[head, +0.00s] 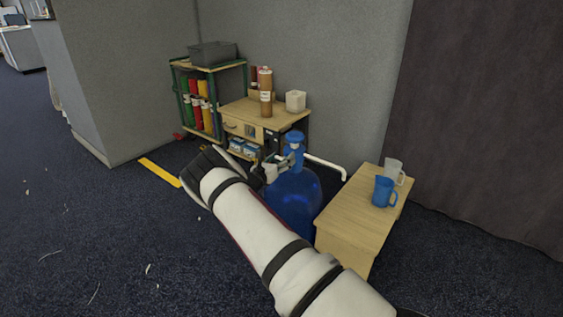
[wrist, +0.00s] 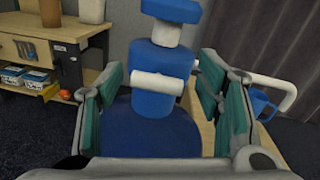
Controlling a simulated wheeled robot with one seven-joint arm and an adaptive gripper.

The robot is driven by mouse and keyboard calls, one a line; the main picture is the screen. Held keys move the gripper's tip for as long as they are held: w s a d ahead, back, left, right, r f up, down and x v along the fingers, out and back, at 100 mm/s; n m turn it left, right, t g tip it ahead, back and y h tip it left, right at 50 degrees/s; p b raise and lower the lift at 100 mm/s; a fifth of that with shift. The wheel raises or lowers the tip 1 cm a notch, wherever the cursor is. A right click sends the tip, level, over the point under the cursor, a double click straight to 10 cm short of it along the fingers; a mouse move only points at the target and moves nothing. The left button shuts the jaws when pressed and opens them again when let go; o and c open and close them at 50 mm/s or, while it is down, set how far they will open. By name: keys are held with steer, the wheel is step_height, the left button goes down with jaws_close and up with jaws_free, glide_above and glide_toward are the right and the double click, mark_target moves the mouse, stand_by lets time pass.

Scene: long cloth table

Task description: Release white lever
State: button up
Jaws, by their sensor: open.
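A blue bottle-like vessel (head: 297,200) with a blue cap stands on the floor; the wrist view shows its neck and shoulder (wrist: 152,130). A short white bar (wrist: 158,83) lies level across the front of the neck. A longer bent white bar (head: 327,167) reaches out to the right behind the vessel and shows at the right of the wrist view (wrist: 275,90). I cannot tell which white bar is the lever. My gripper (wrist: 160,78) is open, its fingers on either side of the neck and short bar, with gaps visible. In the head view, my arm partly hides the vessel.
A small wooden table (head: 352,222) with a blue jug (head: 384,191) and a clear jug (head: 394,170) stands to the right. A wooden cabinet (head: 262,118) and a green-framed shelf (head: 206,67) stand behind. Open carpet lies to the left.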

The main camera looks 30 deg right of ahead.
steer(key=shift+d, duration=0.15)
steer(key=c, duration=1.1)
steer(key=shift+d+r+g+y+p, duration=0.3)
steer(key=shift+r+y+p, duration=0.2)
steer(key=shift+p, duration=0.6)
steer(key=shift+d+r+y+p, duration=0.1)
steer(key=shift+y+p, duration=0.4)
steer(key=shift+p, duration=0.15)
steer(key=shift+g, duration=0.3)
steer(key=shift+s+f, duration=0.1)
steer(key=shift+f, duration=0.1)
steer(key=o, duration=1.1)
steer(key=shift+r, duration=0.1)
